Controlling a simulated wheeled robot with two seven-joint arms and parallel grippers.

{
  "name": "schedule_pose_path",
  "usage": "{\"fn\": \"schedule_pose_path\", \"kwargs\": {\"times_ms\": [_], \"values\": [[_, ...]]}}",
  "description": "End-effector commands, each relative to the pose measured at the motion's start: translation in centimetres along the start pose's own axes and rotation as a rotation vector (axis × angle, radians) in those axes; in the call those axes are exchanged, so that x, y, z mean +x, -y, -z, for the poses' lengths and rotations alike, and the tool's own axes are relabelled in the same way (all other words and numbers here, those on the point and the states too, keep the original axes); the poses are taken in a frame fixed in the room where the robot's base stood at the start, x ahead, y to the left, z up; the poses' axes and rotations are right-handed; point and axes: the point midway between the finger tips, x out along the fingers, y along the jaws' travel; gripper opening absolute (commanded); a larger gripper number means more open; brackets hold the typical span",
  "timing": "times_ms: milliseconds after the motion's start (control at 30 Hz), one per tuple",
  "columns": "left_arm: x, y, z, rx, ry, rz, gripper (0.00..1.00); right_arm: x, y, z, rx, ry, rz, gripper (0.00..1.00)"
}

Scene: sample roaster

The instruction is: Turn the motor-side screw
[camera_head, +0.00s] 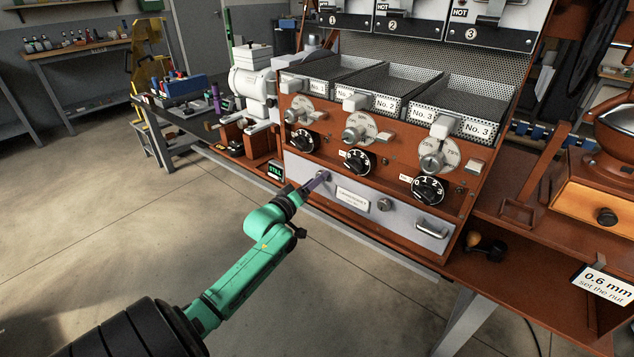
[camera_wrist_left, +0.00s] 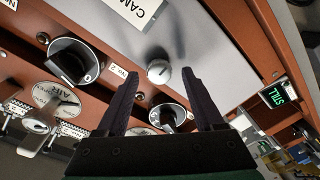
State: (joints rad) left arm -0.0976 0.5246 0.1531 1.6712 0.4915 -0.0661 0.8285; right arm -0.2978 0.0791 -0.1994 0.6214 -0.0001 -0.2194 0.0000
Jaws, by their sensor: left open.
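A pale grey panel (camera_head: 405,216) with a label plate (camera_head: 352,197) runs along the roaster's lower front. It carries two round slotted screws. One screw (camera_head: 384,205) is right of the label. The other is left of it, at my left gripper (camera_head: 318,181), which partly covers it in the head view. In the left wrist view this screw (camera_wrist_left: 158,71) shows between the two dark fingertips of my left gripper (camera_wrist_left: 160,78). The fingers are open, one on each side, with visible gaps. I cannot tell whether the tips reach past its head. My right gripper is not in view.
Black dials (camera_head: 359,161) and levers sit just above the panel. A handle (camera_head: 432,229) stands out at its right end. A small display (camera_head: 277,171) reading STILL is left of the panel. The floor (camera_head: 130,230) in front is clear.

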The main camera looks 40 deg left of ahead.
Motion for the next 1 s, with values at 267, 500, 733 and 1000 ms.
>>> {"fn": "schedule_pose_path", "kwargs": {"times_ms": [267, 500, 733, 1000], "values": [[0.93, -0.03, 0.04, 0.002, 0.000, 0.000, 0.69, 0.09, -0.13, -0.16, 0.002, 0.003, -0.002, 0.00], [0.90, -0.02, 0.02, 0.002, 0.000, 0.000, 0.00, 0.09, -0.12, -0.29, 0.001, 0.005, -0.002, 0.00], [0.88, 0.00, 0.00, 0.009, 0.000, 0.000, 0.00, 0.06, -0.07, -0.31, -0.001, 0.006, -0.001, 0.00], [0.88, -0.04, 0.04, 0.090, -0.003, -0.003, 0.00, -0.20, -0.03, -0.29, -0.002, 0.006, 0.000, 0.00]]}}
